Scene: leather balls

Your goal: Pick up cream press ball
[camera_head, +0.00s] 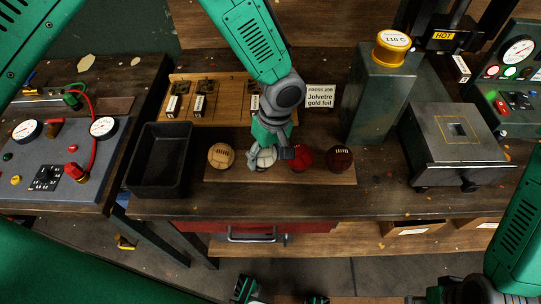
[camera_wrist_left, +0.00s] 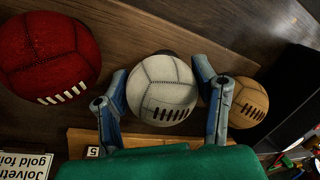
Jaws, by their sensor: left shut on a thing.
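The cream ball (camera_wrist_left: 162,88), pale with dark lacing, sits between the two blue-grey fingers of my left gripper (camera_wrist_left: 165,105) in the left wrist view. The fingers are shut on it from both sides. In the head view the cream ball (camera_head: 265,159) is partly hidden under my left gripper (camera_head: 268,155), in line with the other balls over the wooden board (camera_head: 225,178). I cannot tell whether it touches the board. Part of my right gripper (camera_head: 425,297) shows at the bottom edge; its fingers are not clear.
A tan ball (camera_head: 221,156) is close on the left; a red ball (camera_head: 301,158) and dark brown ball (camera_head: 340,158) are on the right. A black tray (camera_head: 131,161) stands left. A "gold foil" sign (camera_head: 320,96) and wooden rack (camera_head: 228,90) are behind; a metal press block (camera_head: 455,145) stands right.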

